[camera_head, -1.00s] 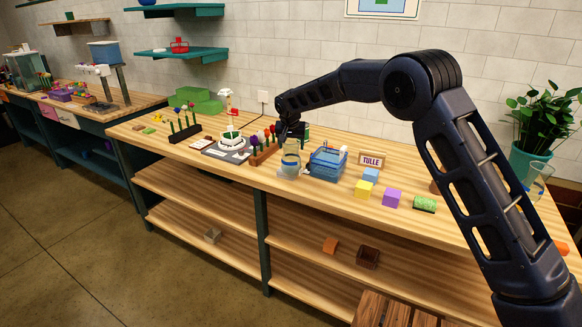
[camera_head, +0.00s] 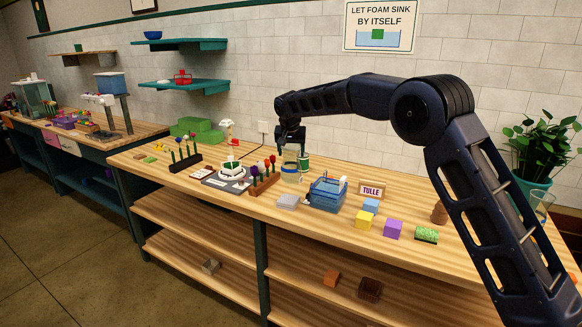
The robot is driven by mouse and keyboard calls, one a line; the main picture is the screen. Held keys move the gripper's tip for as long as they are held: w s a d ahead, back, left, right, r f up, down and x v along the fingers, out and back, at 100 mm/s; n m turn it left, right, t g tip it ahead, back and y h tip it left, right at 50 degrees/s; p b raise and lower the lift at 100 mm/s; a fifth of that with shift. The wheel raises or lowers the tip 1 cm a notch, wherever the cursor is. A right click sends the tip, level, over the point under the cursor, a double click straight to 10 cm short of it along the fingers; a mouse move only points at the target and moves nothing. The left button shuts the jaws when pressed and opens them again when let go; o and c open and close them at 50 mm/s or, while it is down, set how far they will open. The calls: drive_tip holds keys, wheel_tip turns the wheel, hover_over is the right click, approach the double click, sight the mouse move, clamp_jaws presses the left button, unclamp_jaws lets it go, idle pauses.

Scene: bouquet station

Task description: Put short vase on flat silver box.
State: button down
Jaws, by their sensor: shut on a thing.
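The short vase (camera_head: 289,172), clear glass with a blue band, is upright under my gripper (camera_head: 290,147). My gripper is shut on it near the rim; the fingers are small and partly hard to see. The flat silver box (camera_head: 287,202) lies on the table in front of the vase, apart from it in the picture, with its top bare. I cannot tell whether the vase's base touches the table.
A blue basket (camera_head: 327,194) stands right of the silver box. A flower rack (camera_head: 263,181) is to the left, and a green-topped container (camera_head: 304,163) is close beside the vase. Colored cubes (camera_head: 363,219) and a TULLE sign (camera_head: 371,189) are further right.

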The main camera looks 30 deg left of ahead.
sight(295, 171)
drive_tip(key=w+r, duration=0.1)
drive_tip(key=r, duration=0.2)
drive_tip(key=w+r, duration=0.1)
drive_tip(key=r, duration=0.2)
drive_tip(key=w+r, duration=0.1)
drive_tip(key=r, duration=0.2)
drive_tip(key=shift+r, duration=0.4)
drive_tip(key=shift+f, duration=0.35)
wheel_tip(295, 171, down, 19)
drive_tip(key=shift+f, duration=0.15)
drive_tip(key=shift+c, duration=1.1)
unclamp_jaws()
drive_tip(key=v, duration=1.2)
